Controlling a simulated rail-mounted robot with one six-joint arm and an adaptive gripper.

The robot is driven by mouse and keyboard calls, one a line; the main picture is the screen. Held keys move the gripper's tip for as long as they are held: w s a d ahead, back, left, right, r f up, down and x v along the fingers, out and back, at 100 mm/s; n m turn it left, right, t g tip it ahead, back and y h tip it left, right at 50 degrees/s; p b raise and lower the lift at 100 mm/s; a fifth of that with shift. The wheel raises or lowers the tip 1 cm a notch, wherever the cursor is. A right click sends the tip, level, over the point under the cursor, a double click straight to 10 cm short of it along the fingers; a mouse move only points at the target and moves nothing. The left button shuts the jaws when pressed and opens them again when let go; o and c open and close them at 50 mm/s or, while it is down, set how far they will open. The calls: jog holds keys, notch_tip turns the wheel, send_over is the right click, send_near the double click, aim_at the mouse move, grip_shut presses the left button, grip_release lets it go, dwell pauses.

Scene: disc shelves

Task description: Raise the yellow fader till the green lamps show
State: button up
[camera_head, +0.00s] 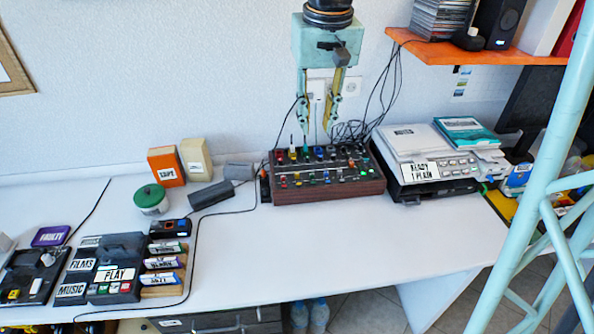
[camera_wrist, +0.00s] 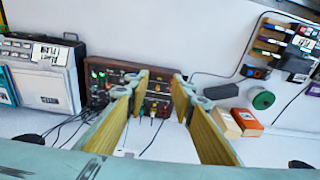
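A dark wood-sided mixing console (camera_head: 328,190) stands at the back of the white desk, with rows of small coloured knobs and plugs. It also shows in the wrist view (camera_wrist: 125,70), seen from its back side. The yellow fader is too small to single out surely among the knobs. Small green lights (camera_wrist: 95,74) show on the console in the wrist view, and a green spot (camera_head: 364,172) shows at its right end in the head view. My gripper (camera_head: 317,122) is above the back edge of the console, pointing down. Its two yellowish fingers (camera_wrist: 160,82) are apart with nothing between them.
Cables rise behind the console. A white printer-like machine (camera_head: 420,145) stands close on its right. Grey blocks (camera_head: 212,193), an orange box (camera_head: 166,167) and a green-lidded tub (camera_head: 150,198) are left. An orange shelf (camera_head: 470,53) hangs upper right.

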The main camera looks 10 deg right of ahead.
jog(key=w+f+p, duration=0.2)
jog(key=w+f, duration=0.6)
jog(key=w, duration=0.2)
jog(key=g+p, duration=0.2)
jog(key=p, duration=0.1)
send_over(297, 174)
notch_tip(297, 174, down, 10)
jog(key=shift+s, duration=0.15)
jog(key=shift+f, duration=0.1)
jog(key=shift+f+b, duration=1.3)
jog(key=shift+f, duration=5.5)
jog(key=shift+c, duration=0.7)
grip_shut()
